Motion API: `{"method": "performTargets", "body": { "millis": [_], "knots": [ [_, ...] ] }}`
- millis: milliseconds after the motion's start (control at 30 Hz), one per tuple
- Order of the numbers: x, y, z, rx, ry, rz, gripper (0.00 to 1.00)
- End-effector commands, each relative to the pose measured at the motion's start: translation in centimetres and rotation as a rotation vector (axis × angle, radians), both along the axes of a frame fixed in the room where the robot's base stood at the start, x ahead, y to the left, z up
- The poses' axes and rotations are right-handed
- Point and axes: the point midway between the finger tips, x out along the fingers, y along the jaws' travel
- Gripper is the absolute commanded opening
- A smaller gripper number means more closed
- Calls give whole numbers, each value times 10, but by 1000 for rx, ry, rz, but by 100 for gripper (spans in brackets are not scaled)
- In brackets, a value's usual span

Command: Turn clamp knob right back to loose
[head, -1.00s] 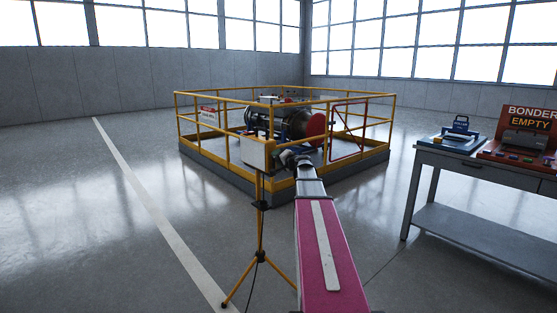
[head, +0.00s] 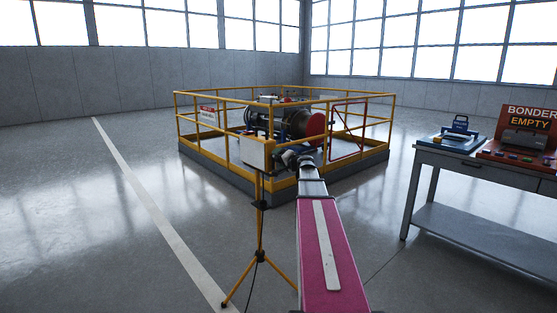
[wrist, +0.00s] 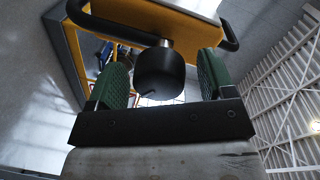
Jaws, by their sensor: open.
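A black round clamp knob (wrist: 160,72) on a short metal stem hangs below a yellow panel with a black bent handle in the wrist view. My gripper (wrist: 162,80) is open, with one green-padded finger on each side of the knob. A gap shows between the knob and each finger, wider on the right. In the head view my gripper (head: 291,158) is by the box (head: 256,153) on top of a yellow tripod stand (head: 259,215). The knob cannot be made out there.
A yellow-railed platform (head: 230,149) with machinery stands behind the tripod. A grey workbench (head: 470,162) on the right carries a blue device (head: 456,138) and an orange-red case marked EMPTY (head: 520,140). The floor to the left is clear.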

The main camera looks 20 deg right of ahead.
Motion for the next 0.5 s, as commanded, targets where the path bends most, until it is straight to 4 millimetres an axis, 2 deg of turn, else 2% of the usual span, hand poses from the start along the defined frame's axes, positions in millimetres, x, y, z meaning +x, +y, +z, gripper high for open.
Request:
{"method": "performTargets", "body": {
  "millis": [300,500],
  "knots": [
    [-59,-17,4,-1,0,-4,76],
    [-84,-25,6,-1,1,-2,76]
  ]
}}
